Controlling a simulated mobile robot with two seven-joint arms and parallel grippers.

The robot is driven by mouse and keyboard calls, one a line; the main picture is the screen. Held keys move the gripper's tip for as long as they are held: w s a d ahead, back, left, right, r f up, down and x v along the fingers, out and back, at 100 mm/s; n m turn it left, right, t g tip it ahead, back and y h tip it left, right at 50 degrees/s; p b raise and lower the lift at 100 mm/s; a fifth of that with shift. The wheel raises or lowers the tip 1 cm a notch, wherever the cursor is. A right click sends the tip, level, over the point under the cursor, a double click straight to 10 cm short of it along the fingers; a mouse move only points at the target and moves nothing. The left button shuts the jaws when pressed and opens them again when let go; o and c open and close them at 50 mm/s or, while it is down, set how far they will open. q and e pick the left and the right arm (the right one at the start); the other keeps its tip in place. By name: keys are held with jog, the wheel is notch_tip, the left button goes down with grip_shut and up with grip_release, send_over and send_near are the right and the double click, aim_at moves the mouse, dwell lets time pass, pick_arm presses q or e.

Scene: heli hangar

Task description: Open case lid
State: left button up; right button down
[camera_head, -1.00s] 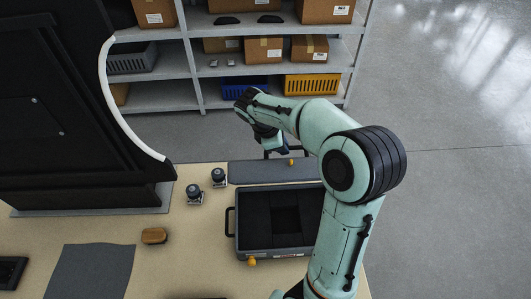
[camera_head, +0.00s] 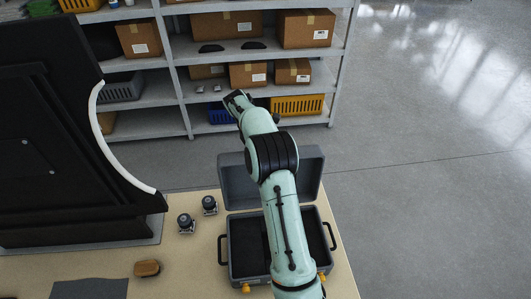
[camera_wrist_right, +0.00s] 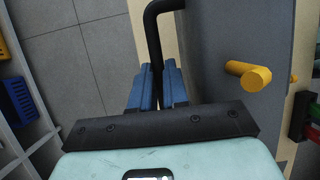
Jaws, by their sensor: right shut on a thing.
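The grey case stands on the table with its lid (camera_head: 309,172) raised at the back, the inner face showing. The case base (camera_head: 230,262) has a dark interior, partly hidden by my right arm. In the right wrist view, my right gripper (camera_wrist_right: 157,75) has its blue fingers shut on the lid's black handle (camera_wrist_right: 153,30). The grey lid (camera_wrist_right: 215,60) is beside the fingers, with a yellow latch (camera_wrist_right: 249,76) sticking out. In the head view the right fingers are hidden. My left gripper is not in view.
Two small dark-topped devices (camera_head: 186,222) and a brown brush-like block (camera_head: 147,268) lie left of the case. A large black panel (camera_head: 60,140) stands at the left. Shelves with boxes (camera_head: 305,28) stand behind the table. Open floor (camera_head: 430,200) is at the right.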

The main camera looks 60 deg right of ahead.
jog(key=w+d+f, duration=0.2)
jog(key=shift+d, duration=0.35)
jog(key=shift+f, duration=0.15)
jog(key=c, duration=1.1)
grip_release()
jog(key=shift+f, duration=0.2)
jog(key=v, duration=0.8)
jog(key=shift+d+r, duration=0.1)
jog(key=shift+r, duration=0.2)
